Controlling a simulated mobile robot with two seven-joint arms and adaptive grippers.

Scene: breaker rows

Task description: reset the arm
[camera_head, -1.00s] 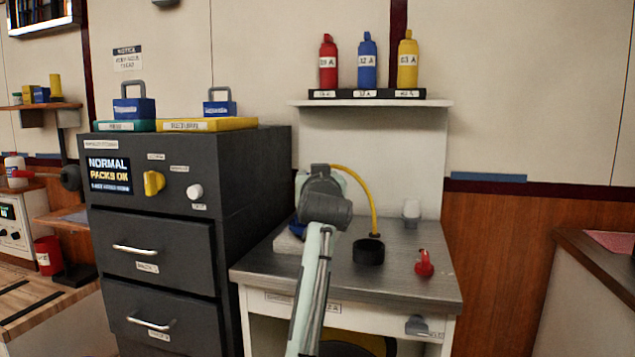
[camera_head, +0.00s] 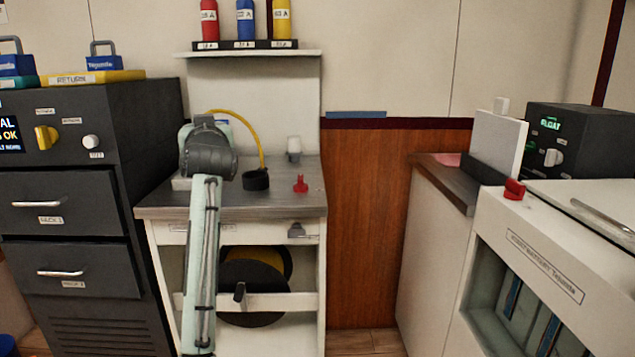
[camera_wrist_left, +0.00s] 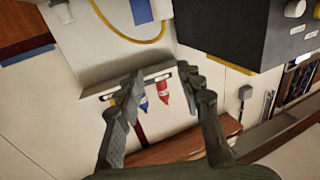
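My left arm (camera_head: 203,250) rises from the bottom of the head view, in front of the small workbench (camera_head: 235,212). Its dark upper joint (camera_head: 208,152) is above the bench top's left part. This joint hides the left gripper in the head view. In the left wrist view my left gripper (camera_wrist_left: 160,80) is open, its two fingers apart with nothing between them. The bottles on the wall shelf show beyond them, upside down. My right arm and gripper are in neither current view.
A black ring-shaped cup (camera_head: 256,180) and a red object (camera_head: 300,184) stand on the bench top, beside a yellow hose (camera_head: 258,138). A dark drawer cabinet (camera_head: 70,214) is left. At right stand a counter (camera_head: 432,240) and a white battery rack (camera_head: 545,250).

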